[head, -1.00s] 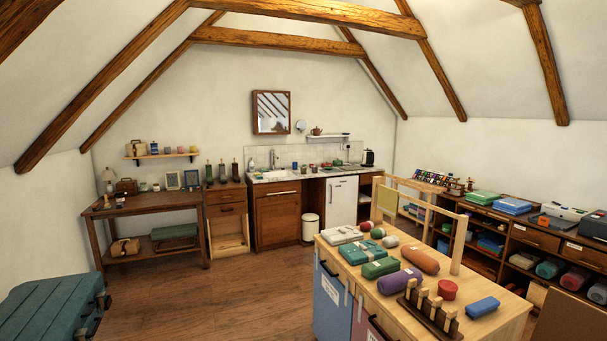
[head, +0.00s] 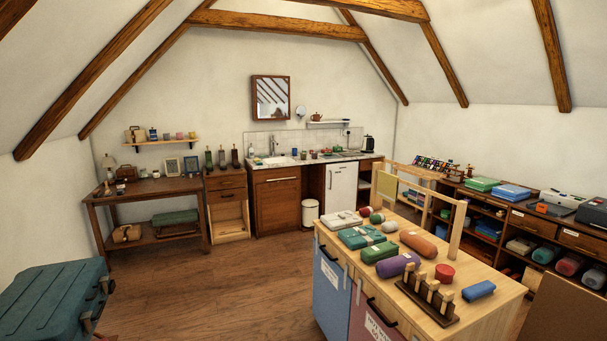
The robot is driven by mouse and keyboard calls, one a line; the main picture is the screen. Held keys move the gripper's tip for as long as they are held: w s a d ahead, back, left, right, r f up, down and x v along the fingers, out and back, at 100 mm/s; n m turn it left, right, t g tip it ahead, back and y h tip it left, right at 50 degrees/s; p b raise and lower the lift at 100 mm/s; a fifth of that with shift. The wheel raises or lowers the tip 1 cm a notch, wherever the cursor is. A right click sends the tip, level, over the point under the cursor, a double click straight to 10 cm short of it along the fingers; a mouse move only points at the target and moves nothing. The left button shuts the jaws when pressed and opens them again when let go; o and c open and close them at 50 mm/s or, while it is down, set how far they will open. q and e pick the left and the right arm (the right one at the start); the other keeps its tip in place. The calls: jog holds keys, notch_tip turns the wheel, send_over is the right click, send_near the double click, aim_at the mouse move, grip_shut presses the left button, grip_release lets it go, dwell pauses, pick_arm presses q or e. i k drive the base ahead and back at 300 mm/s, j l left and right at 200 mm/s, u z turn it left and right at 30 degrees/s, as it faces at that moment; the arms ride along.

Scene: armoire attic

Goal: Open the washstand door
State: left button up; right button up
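The washstand (head: 277,205) stands against the back wall in the head view, a brown wooden cabinet under a pale counter with a white sink (head: 278,160). Its front door is shut, with a light horizontal bar handle (head: 281,179) near the top edge. The washstand is far off, across the room. Neither of my grippers is in view.
A work island (head: 470,318) with rolls and tools on top fills the right foreground. A teal trunk (head: 50,300) stands at the left front. A white bin (head: 310,213) stands right of the washstand. Open wooden floor (head: 215,285) lies between.

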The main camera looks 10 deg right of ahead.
aim_at(278, 203)
jog(key=i+u, duration=0.25)
jog(key=i, duration=2.05)
jog(key=i+z, duration=0.1)
jog(key=i, duration=0.4)
jog(key=i+z, duration=0.15)
jog(key=i, duration=0.35)
jog(key=i+j+z, duration=0.1)
jog(key=i, duration=0.4)
jog(key=i+j+z, duration=0.15)
jog(key=i, duration=0.4)
jog(key=i+j+z, duration=0.1)
jog(key=i, duration=0.35)
jog(key=i+j+z, duration=0.1)
jog(key=i+j, duration=0.2)
jog(key=i, duration=0.2)
jog(key=i+l+z, duration=0.2)
jog(key=i+z, duration=0.75)
jog(key=i+j+z, duration=0.1)
jog(key=i+z, duration=0.4)
jog(key=i+l+u, duration=0.9)
jog(key=i+l, duration=0.15)
jog(key=i+l+u, duration=0.45)
jog(key=l, duration=0.25)
jog(key=l+u, duration=0.25)
jog(key=l, duration=0.15)
jog(key=i+l+u, duration=0.2)
jog(key=l, duration=0.25)
jog(key=k, duration=0.1)
